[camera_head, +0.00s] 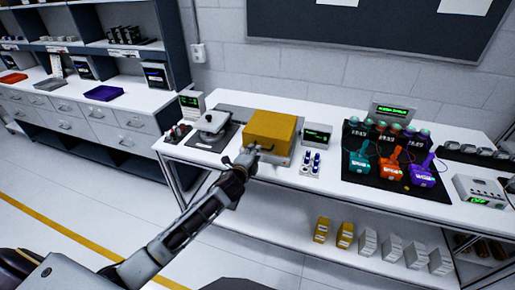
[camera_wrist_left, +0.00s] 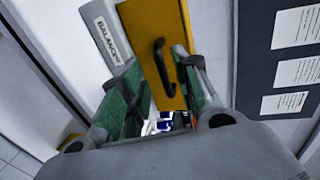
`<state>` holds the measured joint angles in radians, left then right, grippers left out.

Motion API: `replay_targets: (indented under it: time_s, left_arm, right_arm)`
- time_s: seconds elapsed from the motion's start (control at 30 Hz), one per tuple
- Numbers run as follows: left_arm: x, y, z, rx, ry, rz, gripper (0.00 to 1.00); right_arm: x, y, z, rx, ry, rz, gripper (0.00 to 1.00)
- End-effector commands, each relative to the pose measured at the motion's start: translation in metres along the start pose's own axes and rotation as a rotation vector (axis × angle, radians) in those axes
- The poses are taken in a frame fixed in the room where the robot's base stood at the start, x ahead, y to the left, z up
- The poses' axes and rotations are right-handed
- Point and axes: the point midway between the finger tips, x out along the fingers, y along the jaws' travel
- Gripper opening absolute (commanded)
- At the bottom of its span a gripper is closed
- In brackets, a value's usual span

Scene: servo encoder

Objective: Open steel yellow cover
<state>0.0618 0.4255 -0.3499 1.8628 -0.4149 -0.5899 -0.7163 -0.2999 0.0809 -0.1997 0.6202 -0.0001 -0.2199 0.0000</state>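The yellow cover (camera_head: 271,131) is a box-shaped lid that looks closed, near the middle of the white workbench. In the left wrist view the yellow cover (camera_wrist_left: 152,20) has a black bar handle (camera_wrist_left: 160,64) on the face toward me. My left gripper (camera_head: 249,157) is at the front of the cover, close to the handle. In the left wrist view my left gripper (camera_wrist_left: 160,85) has its green-padded fingers apart, with the handle showing between them. I cannot tell whether a finger touches the handle. My right gripper is out of view.
A silver device (camera_head: 212,124) stands left of the cover. A small display (camera_head: 316,136) and blue-topped parts (camera_head: 310,163) are on its right. A black mat (camera_head: 375,185) with teal, orange and purple devices lies further right. Boxes stand on the lower shelf (camera_head: 290,222).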

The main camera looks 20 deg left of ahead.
Motion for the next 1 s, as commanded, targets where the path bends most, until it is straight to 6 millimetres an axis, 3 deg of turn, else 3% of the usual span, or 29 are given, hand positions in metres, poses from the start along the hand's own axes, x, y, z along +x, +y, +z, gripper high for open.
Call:
replay_targets:
  time_s: [0.53,1.0]
  left_arm:
    - [0.045,0.000,0.000,0.001,-0.001,0.000,0.32]
    - [0.055,0.000,0.000,0.001,0.001,0.000,0.32]
  right_arm:
    - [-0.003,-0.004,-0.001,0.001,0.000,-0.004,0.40]
    - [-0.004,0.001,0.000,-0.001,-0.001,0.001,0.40]
